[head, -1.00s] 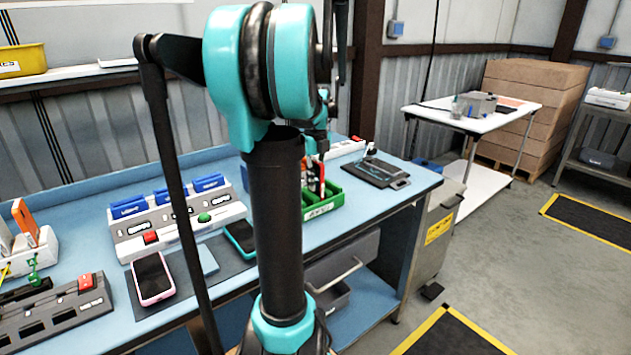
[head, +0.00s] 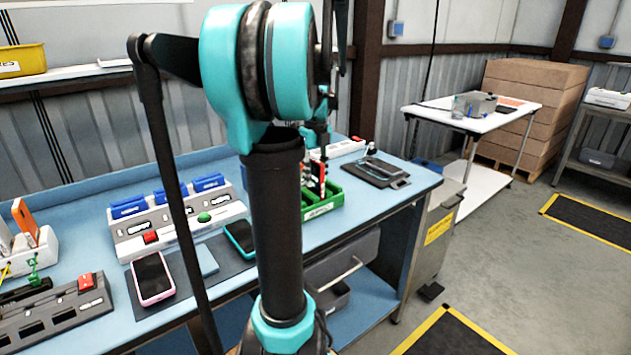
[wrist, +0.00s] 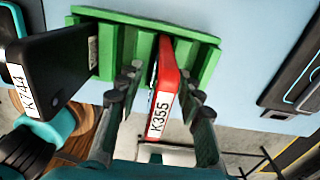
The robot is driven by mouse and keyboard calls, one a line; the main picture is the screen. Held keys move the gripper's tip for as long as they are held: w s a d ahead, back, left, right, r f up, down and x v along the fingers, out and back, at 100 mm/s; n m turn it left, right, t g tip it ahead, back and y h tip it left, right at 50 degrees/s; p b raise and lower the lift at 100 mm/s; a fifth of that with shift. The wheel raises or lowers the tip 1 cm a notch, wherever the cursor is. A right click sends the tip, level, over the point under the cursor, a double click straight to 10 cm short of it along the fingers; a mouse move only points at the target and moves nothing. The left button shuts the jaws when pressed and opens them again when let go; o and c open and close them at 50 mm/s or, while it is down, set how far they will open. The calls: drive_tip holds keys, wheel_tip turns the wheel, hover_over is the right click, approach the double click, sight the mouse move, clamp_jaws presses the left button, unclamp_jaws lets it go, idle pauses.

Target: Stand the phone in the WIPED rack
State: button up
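A red phone labelled K355 (wrist: 166,95) stands in the green rack (wrist: 208,50) in the wrist view, its labelled end toward the camera. My gripper (wrist: 162,78) has one finger on each side of it, close to its faces; contact is not clear. A black phone labelled K744 (wrist: 55,70) is at the left end of the rack, tilted in the picture. In the head view the green rack (head: 337,193) sits on the blue bench, partly behind my arm, with the red phone (head: 323,172) showing in it. The rack's label is too small to read.
A pink-edged phone (head: 153,277) and a teal-edged phone (head: 241,237) lie on a dark mat. A grey stand with blue blocks (head: 150,230) is behind them. A dark tray (head: 376,172) lies right of the rack. The bench's front edge is near the rack.

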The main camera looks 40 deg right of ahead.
wheel_tip(320, 180, up, 10)
idle(0.4)
wheel_tip(320, 180, up, 7)
idle(0.7)
drive_tip(key=shift+s, duration=0.1)
idle(0.4)
